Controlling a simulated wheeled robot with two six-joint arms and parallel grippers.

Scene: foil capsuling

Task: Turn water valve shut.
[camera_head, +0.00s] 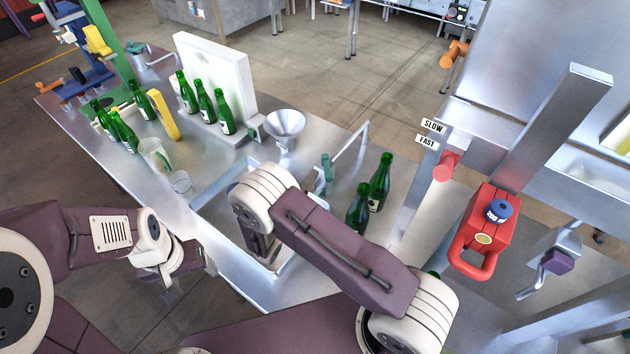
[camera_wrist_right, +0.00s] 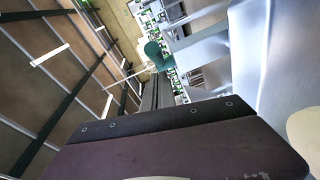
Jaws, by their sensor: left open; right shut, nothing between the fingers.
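A teal upright piece (camera_head: 326,166) stands beside the bent metal pipe (camera_head: 350,146) at the sink's far right side; it may be the water valve, but I cannot tell for sure. In the right wrist view a teal handle-like piece (camera_wrist_right: 156,54) shows beyond the fingers. My right gripper (camera_wrist_right: 162,84) is shut and empty, apart from that piece as far as I can see. In the head view its fingers are hidden behind my right arm, over the sink (camera_head: 226,183). My left gripper (camera_head: 190,277) is open and empty in front of the bench's front edge.
Green bottles (camera_head: 380,181) stand right of the sink, and others (camera_head: 205,100) stand on the left bench near a white panel (camera_head: 225,68). A metal funnel (camera_head: 285,124) is behind the sink. A red machine (camera_head: 485,232) and a steel post (camera_head: 560,125) stand at right.

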